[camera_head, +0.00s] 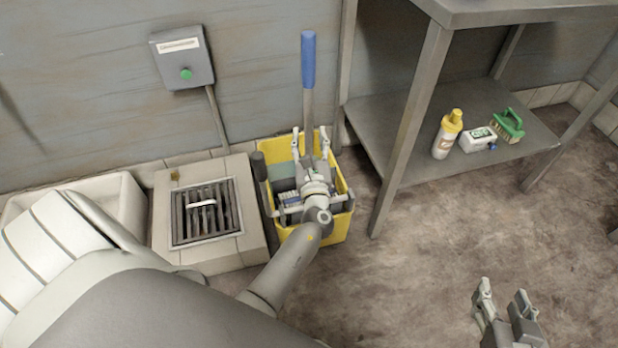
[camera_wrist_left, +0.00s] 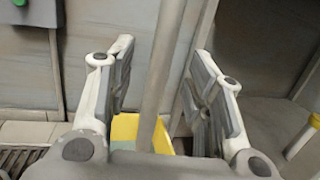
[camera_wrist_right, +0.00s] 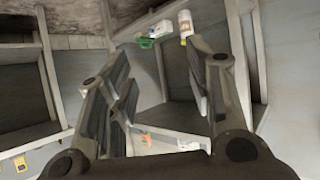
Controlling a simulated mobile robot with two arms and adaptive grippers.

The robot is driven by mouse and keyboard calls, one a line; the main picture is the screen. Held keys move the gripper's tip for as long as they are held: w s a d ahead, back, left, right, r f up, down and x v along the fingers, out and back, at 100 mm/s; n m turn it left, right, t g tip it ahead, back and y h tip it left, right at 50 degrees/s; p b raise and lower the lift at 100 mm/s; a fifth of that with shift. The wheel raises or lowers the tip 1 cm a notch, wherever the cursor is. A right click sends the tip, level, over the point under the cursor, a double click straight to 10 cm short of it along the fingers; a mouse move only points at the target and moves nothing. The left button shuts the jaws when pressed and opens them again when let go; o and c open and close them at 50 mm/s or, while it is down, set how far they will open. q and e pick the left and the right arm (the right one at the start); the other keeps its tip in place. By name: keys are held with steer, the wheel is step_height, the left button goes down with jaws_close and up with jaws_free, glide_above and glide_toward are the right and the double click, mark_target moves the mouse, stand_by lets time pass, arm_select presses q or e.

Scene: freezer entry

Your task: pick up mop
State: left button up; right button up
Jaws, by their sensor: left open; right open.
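The mop (camera_head: 308,62) stands upright in the yellow bucket (camera_head: 340,225), with a blue grip at the top and a grey handle below. Its head is hidden behind my arm and the bucket. My left gripper (camera_head: 309,142) is open at the bucket, with its fingers on either side of the handle. In the left wrist view the mop handle (camera_wrist_left: 165,65) runs between the open fingers (camera_wrist_left: 162,85), apart from both pads. My right gripper (camera_head: 503,292) is open and empty over the floor at the lower right. It also shows open in the right wrist view (camera_wrist_right: 155,85).
A metal shelf table (camera_head: 400,115) stands right of the bucket, holding a yellow-capped bottle (camera_head: 447,135), a white container (camera_head: 478,140) and a green brush (camera_head: 509,125). A floor drain (camera_head: 203,212) lies left. A box with a green button (camera_head: 183,57) hangs on the wall. Floor at right is clear.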

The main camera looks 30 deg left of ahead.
mark_target(309, 128)
arm_select(q)
steer(key=b+x, duration=0.1)
steer(key=x, duration=0.3)
steer(key=shift+w+a+f, duration=0.1)
steer(key=shift+w+f, duration=0.05)
steer(key=shift+w, duration=0.1)
steer(key=shift+w+a, duration=0.35)
steer(key=shift+w, duration=0.05)
jaws_close()
arm_select(e)
steer(key=w+r+t, duration=0.1)
steer(key=a+r+t, duration=0.1)
steer(key=r, duration=0.1)
steer(key=w+r+t+y, duration=0.1)
steer(key=shift+w+a+r, duration=0.15)
steer(key=shift+w+r, duration=0.2)
arm_select(q)
steer(key=shift+r, duration=0.25)
